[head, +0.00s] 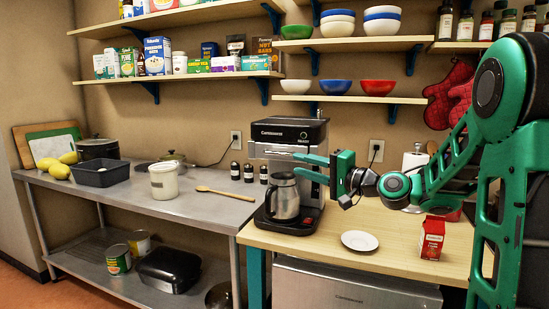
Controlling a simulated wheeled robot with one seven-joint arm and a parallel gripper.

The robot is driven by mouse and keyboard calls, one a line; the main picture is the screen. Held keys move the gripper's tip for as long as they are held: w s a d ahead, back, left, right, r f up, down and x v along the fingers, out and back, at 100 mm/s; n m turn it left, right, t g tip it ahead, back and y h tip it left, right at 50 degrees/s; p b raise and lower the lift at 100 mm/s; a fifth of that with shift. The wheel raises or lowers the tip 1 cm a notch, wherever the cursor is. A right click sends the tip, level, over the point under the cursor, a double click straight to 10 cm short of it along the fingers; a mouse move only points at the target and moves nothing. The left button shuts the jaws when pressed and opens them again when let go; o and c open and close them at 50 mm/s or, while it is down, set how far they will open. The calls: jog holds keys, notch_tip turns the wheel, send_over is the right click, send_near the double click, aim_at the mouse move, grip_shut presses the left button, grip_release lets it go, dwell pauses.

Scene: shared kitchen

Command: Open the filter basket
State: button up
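The coffee maker (290,133) stands on the wooden counter, silver and black with a dark base. Its steel carafe (284,198) with a black handle sits on the base, under the brewing head. The filter basket cannot be made out clearly; the area between the head and the carafe is dark and partly behind my gripper. My gripper (298,166) reaches in from the right at the height just above the carafe. Its two green fingers are apart, one above the other, at the machine's right front. I see nothing held between them; whether they touch the machine is unclear.
A white saucer (359,241) and a red carton (432,238) stand on the counter right of the machine. A wooden spoon (226,193), a white tub (164,181) and several dark jars are on the steel table to the left. Shelves (352,99) hang above the machine.

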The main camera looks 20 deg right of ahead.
aim_at(276, 154)
jog(key=x, duration=0.7)
jog(key=r+x, duration=0.1)
jog(key=x, duration=0.2)
jog(key=shift+w+a, duration=0.1)
jog(key=shift+w, duration=0.3)
grip_shut()
jog(key=shift+f, duration=0.15)
dwell(0.9)
